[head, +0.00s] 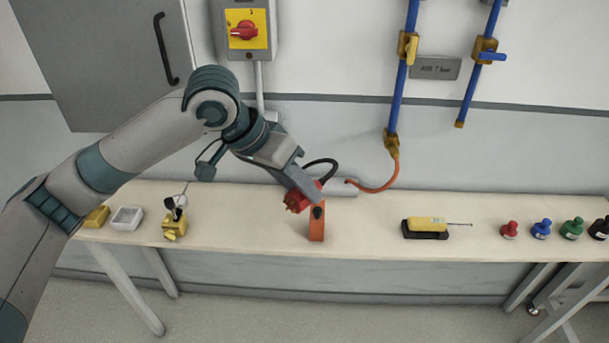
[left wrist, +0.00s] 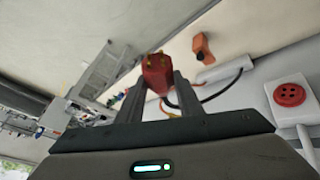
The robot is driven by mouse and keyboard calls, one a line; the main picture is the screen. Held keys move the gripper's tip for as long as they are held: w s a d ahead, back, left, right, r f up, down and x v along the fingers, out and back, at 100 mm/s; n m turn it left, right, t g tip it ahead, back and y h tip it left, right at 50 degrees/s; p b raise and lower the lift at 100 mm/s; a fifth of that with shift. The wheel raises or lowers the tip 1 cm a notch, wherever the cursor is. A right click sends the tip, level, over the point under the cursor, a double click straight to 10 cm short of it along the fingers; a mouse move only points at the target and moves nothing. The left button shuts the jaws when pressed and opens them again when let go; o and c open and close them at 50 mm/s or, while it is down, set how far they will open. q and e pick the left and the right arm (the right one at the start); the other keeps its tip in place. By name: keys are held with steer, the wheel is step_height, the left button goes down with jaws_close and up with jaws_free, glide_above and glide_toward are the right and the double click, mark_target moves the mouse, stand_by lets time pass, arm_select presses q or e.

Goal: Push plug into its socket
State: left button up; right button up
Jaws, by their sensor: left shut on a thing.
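My left gripper (head: 308,193) is shut on the red plug (head: 296,203) and holds it above the bench. In the left wrist view the plug (left wrist: 156,74) sits between the two fingers (left wrist: 160,85), with brass pins at its end pointing away from the gripper. A black cable (head: 320,163) shows near the plug. The socket (left wrist: 290,95), a round red face with dark holes on a grey wall box, is at the right of the left wrist view, apart from the plug. In the head view my arm hides its face. My right gripper is not in view.
An orange block (head: 317,228) stands on the bench (head: 365,222) close to the plug. A yellow tool (head: 427,224) and several coloured knobbed items (head: 541,229) lie to the right. A white tray (head: 126,218) and yellow pieces are left. An orange hose (head: 378,188) hangs behind.

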mark_target(290, 206)
arm_select(q)
steer(key=f+m+g, duration=0.1)
steer(key=m, duration=0.1)
steer(key=a+f+m+g, duration=0.1)
steer(key=s+f+m+g, duration=0.1)
steer(key=f+m, duration=0.1)
steer(key=shift+s+a+m, duration=0.1)
steer(key=shift+a+m, duration=0.2)
steer(key=shift+a, duration=0.1)
steer(key=shift+s+a+f+m+g, duration=0.15)
steer(key=shift+a+f+m+g, duration=0.1)
steer(key=shift+f+m+g, duration=0.4)
steer(key=shift+s+a+f+m+g, duration=0.2)
steer(key=shift+f+m, duration=0.2)
steer(key=shift+m, duration=0.55)
steer(key=shift+s+a+f+m+g, duration=0.15)
steer(key=shift+a+f+m+g, duration=0.15)
steer(key=shift+f+m, duration=0.4)
steer(key=shift+r, duration=0.15)
steer(key=w+a+n+t+y, duration=0.1)
steer(key=a+n+t+y, duration=0.1)
steer(key=a+n+t, duration=0.6)
steer(key=shift+w+a+f+n, duration=0.3)
steer(key=shift+a+n, duration=3.2)
steer(key=shift+n, duration=1)
